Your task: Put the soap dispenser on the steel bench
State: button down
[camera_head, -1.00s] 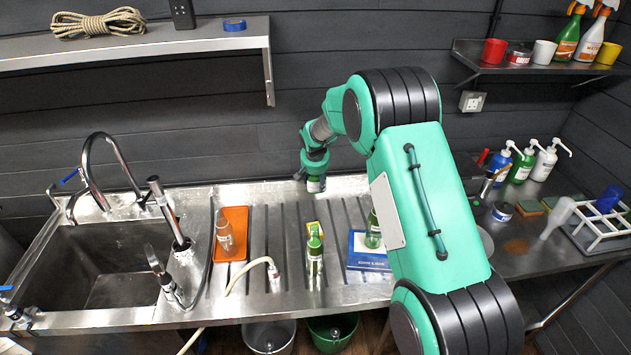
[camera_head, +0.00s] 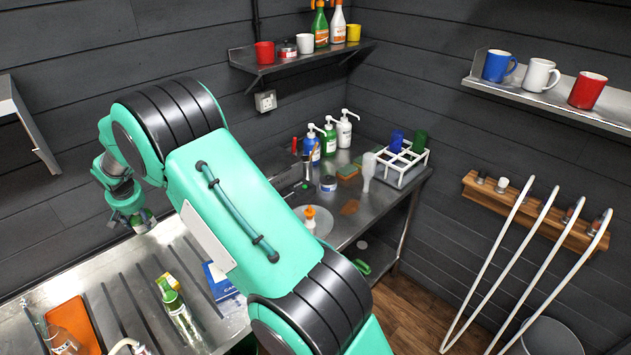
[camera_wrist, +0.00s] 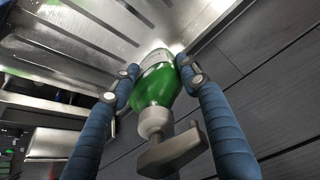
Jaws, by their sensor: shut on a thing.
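My gripper (camera_head: 132,213) is above the back of the ribbed steel drainer, at the left of the head view. In the wrist view, my gripper (camera_wrist: 155,88) is shut around a soap dispenser (camera_wrist: 158,87) with a green body, a pale collar and a grey pump head. In the head view only a small part of this dispenser shows below the fingers. The steel bench (camera_head: 340,235) stands right of my arm in the corner, apart from the held dispenser. My arm hides part of its left side.
Blue (camera_head: 312,147), green (camera_head: 329,138) and white (camera_head: 344,130) pump bottles stand at the bench's back. A white rack (camera_head: 402,165), sponges and a round plate are also there. The bench's front right is fairly clear. A wall shelf (camera_head: 300,62) hangs above.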

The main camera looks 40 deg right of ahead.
jog(key=r, duration=0.7)
jog(key=d+r, duration=0.1)
jog(key=r, duration=0.3)
jog(key=shift+r, duration=0.35)
jog(key=s+d+m+g+h+p, duration=0.15)
jog(key=s+d, duration=0.25)
jog(key=d, duration=1.3)
jog(key=s+d+m+t+p, duration=0.1)
jog(key=s+d+m, duration=0.25)
jog(key=d, duration=1.35)
jog(key=s+d+m+g+p, duration=0.1)
jog(key=s+d+m+p, duration=0.1)
jog(key=s+d, duration=1.05)
jog(key=s+d+m+g+p, duration=0.1)
jog(key=s+d+m, duration=0.1)
jog(key=s+d, duration=1.1)
jog(key=d+x, duration=0.1)
jog(key=x, duration=1)
jog(key=shift+w+d+f+h, duration=0.15)
jog(key=shift+d+f+h, duration=0.1)
jog(key=shift+d+h, duration=0.1)
jog(key=shift+p, duration=0.4)
